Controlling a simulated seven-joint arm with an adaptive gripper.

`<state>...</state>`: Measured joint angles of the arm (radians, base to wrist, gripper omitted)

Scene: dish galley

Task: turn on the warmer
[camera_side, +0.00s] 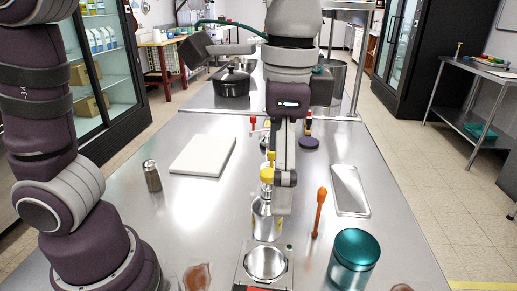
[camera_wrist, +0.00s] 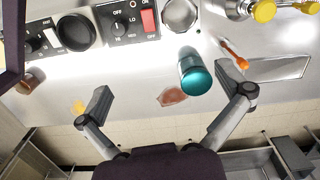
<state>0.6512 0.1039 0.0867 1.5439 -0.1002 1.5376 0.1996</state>
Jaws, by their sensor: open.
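A small metal appliance with a round silver plate (camera_side: 266,263) stands at the front edge of the side view, a bit of red at its base. The wrist view shows this silver plate (camera_wrist: 180,15) at the top, beside a black panel with an OFF/LO dial (camera_wrist: 118,26) and a red switch (camera_wrist: 148,20). Further left are a round black plate (camera_wrist: 76,32) and a second switch panel (camera_wrist: 50,38). I cannot tell which unit is the warmer. My gripper (camera_wrist: 166,106) is open and empty, fingers wide apart; in the side view it (camera_side: 283,205) hangs above the counter behind the silver plate.
An orange-handled tool (camera_side: 318,212), a metal tray (camera_side: 349,190), a white board (camera_side: 203,155) and a shaker (camera_side: 152,176) are around. Yellow-handled fittings (camera_wrist: 264,11) are close to my gripper. The left counter is mostly clear.

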